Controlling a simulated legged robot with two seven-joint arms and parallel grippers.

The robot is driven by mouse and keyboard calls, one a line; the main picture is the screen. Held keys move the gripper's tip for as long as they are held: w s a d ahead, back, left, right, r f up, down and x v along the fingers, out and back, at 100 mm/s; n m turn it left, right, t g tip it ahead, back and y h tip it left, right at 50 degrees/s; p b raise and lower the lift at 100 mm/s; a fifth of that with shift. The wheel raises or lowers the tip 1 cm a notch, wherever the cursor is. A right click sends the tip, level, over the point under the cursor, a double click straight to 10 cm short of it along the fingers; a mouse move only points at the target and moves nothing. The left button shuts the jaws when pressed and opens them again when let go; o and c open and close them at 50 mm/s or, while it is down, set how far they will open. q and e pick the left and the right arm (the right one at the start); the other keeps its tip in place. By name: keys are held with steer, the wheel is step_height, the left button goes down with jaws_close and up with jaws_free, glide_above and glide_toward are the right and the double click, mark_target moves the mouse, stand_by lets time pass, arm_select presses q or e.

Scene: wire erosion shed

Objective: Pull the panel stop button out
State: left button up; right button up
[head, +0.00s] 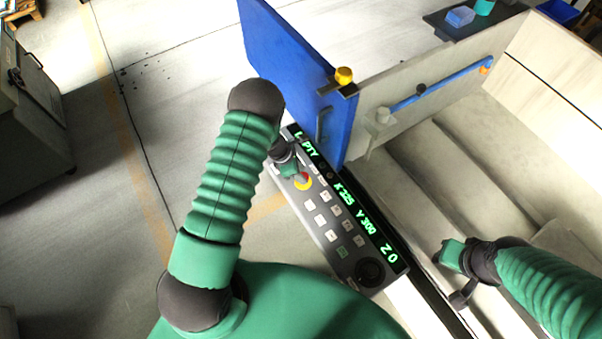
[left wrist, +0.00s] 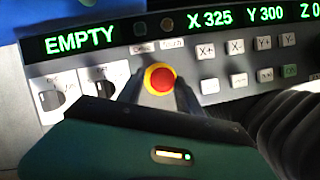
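The panel stop button (head: 303,182) is red on a yellow ring, on the dark control panel (head: 325,222). My left gripper (head: 298,174) is at the button. Its two dark fingers (left wrist: 160,92) stand apart, one on each side of the button; whether they touch it I cannot tell. My right gripper (head: 460,279) is over the machine's pale bed at the right, away from the panel, and seems empty; its finger gap is unclear.
The panel's display (left wrist: 82,40) reads EMPTY, X 325, Y 300. Two rotary switches (left wrist: 104,88) sit left of the button and several white keys (left wrist: 238,80) right of it. A blue door (head: 300,75) stands just beyond the panel. Open floor lies to the left.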

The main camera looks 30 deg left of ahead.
arm_select(q)
steer(key=shift+o, duration=1.4)
steer(key=shift+s, duration=0.15)
steer(key=shift+a+r, duration=0.15)
steer(key=shift+r, duration=0.2)
steer(key=b+v, duration=0.1)
steer(key=v, duration=1.5)
steer(key=shift+b, duration=0.35)
steer(key=shift+a, duration=0.1)
steer(key=s+d+m+y+b, duration=0.3)
steer(key=s+d+m+b, duration=0.3)
steer(key=m, duration=1.9)
steer(key=shift+s+d+r+b, duration=0.35)
steer(key=shift+s+d, duration=2)
steer(key=shift+s, duration=1.25)
